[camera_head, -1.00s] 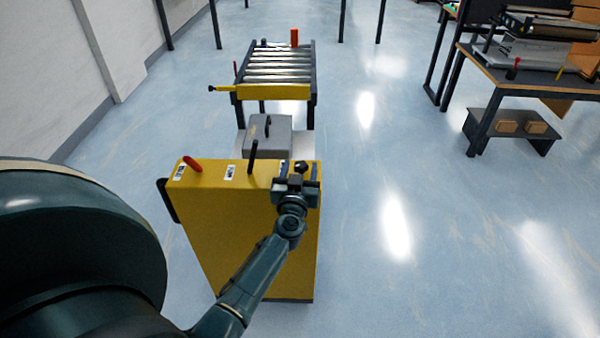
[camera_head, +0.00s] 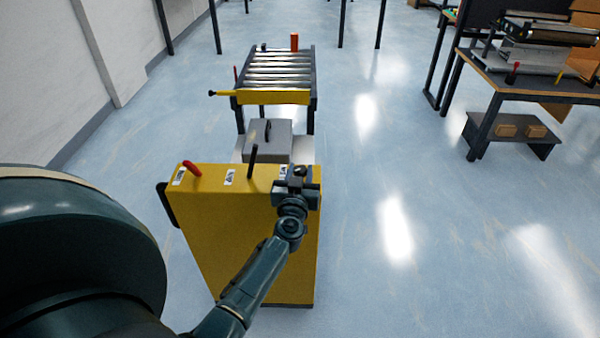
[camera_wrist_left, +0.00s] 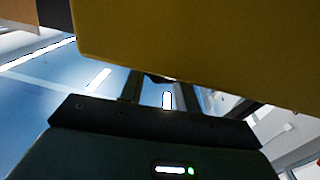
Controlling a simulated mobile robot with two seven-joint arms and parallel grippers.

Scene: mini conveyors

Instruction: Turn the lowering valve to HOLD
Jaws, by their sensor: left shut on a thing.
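A yellow cabinet (camera_head: 245,230) stands in front of me. A red lever (camera_head: 192,168) tilts up at the left of its top and a black lever (camera_head: 253,160) stands near the middle. My left gripper (camera_head: 299,180) is at the right end of the top, shut on a black knob (camera_head: 300,171), which its fingers partly cover. I cannot read the labels or tell which setting the knob points to. In the left wrist view the gripper's fingers (camera_wrist_left: 152,88) reach under the yellow panel (camera_wrist_left: 190,40), and what they hold is mostly hidden. My right gripper is out of view.
A grey box (camera_head: 268,140) sits behind the cabinet, with a roller conveyor (camera_head: 278,68) beyond it. A dark workbench (camera_head: 535,82) and a low shelf (camera_head: 510,140) stand at the right. A white wall (camera_head: 60,90) runs along the left. The floor at right is clear.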

